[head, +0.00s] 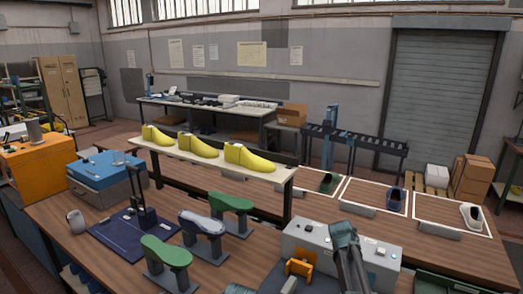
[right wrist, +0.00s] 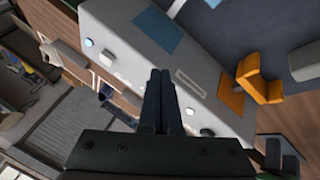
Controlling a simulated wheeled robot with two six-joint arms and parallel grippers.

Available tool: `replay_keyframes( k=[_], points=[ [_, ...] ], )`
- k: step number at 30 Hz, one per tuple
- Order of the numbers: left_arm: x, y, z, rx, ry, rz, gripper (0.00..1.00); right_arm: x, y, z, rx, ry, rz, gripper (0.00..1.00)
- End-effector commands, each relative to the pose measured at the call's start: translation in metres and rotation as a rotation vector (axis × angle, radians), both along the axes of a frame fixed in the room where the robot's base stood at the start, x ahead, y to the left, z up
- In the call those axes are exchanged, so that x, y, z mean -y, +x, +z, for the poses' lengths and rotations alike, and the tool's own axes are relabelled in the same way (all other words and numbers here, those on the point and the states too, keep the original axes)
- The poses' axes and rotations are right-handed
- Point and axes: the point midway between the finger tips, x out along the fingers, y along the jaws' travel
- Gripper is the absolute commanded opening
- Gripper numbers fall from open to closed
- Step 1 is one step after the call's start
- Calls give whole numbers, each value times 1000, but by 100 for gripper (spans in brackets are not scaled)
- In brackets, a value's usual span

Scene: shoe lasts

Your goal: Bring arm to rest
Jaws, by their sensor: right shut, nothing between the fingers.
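My right gripper (right wrist: 158,75) is shut and empty in the right wrist view, its dark fingers together above a light grey box with buttons (right wrist: 140,45). The same grey box (head: 310,240) stands on the bench at the lower right of the head view. A grey arm link of mine crosses in front of it, and the right fingertips cannot be made out there. My left gripper is not in view. Three yellow shoe lasts (head: 198,147) stand in a row on a pale raised shelf (head: 285,182).
An orange bracket (head: 300,268) stands in front of the grey box, also in the right wrist view (right wrist: 238,98). Green-topped stands (head: 166,252) and a dark blue fixture (head: 130,235) occupy the bench. A blue case (head: 105,168) is left. Shoes (head: 396,200) lie in white-framed areas behind.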

Motion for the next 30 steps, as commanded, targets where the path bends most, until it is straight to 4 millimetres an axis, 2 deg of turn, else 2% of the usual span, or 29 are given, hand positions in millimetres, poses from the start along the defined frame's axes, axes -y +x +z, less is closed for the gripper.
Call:
replay_keyframes(
  k=[1, 6, 9, 12, 15, 18, 21, 24, 30],
  points=[
    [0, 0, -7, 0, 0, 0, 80, -36, -26, -12, -33, 29, 26, 0],
    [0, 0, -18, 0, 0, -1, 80, -129, -98, -39, -160, 116, 98, 0],
    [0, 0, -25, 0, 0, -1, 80, -178, -147, -53, -243, 162, 144, 0],
    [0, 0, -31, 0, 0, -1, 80, -218, -198, -64, -328, 198, 191, 0],
    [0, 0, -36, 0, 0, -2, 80, -247, -243, -72, -406, 225, 233, 0],
    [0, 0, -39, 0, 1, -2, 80, -266, -279, -77, -467, 242, 266, 0],
    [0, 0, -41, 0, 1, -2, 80, -276, -302, -79, -509, 252, 286, 0],
    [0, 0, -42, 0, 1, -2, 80, -282, -312, -80, -531, 256, 298, 0],
    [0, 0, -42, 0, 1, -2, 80, -283, -314, -80, -537, 257, 300, 0]
  ],
)
